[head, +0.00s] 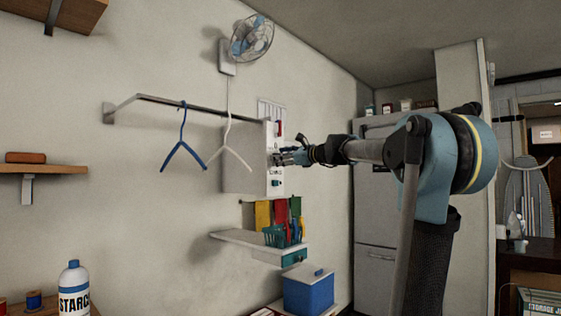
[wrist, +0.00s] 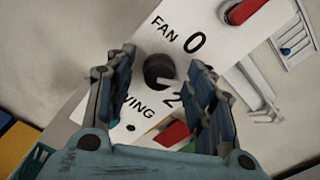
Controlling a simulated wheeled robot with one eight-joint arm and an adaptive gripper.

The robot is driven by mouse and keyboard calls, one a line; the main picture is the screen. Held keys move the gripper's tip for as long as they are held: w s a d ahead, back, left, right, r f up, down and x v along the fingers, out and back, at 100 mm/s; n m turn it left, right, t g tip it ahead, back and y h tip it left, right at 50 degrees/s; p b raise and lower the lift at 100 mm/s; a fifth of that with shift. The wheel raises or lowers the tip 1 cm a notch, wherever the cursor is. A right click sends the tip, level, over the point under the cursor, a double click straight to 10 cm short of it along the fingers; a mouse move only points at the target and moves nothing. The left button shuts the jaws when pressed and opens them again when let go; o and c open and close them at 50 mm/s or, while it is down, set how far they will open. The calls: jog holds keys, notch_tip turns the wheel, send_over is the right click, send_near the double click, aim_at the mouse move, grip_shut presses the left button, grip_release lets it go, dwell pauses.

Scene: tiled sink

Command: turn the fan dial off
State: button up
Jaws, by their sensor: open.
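The fan dial (wrist: 160,70) is a dark round knob on a white panel (wrist: 215,25) in the wrist view. "FAN" and "0" are printed above it and a "2" below it to the right. My gripper (wrist: 164,66) is open, and its fingers appear on either side of the dial. I cannot tell whether they touch it. In the head view my gripper (head: 288,158) is at the face of the wall-mounted box (head: 245,172) and hides the dial. The wall fan (head: 252,39) hangs above; I cannot tell whether it spins.
A rail (head: 180,104) with a blue hanger (head: 183,152) and a white hanger (head: 230,146) runs left of the box. A shelf (head: 235,238) with a green basket is below.

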jog(key=shift+w+a, duration=0.2)
jog(key=c, duration=1.1)
jog(key=shift+n, duration=0.3)
jog(key=n, duration=1.1)
jog(key=shift+s+f, duration=0.1)
jog(key=shift+f, duration=0.1)
jog(key=shift+n, duration=0.3)
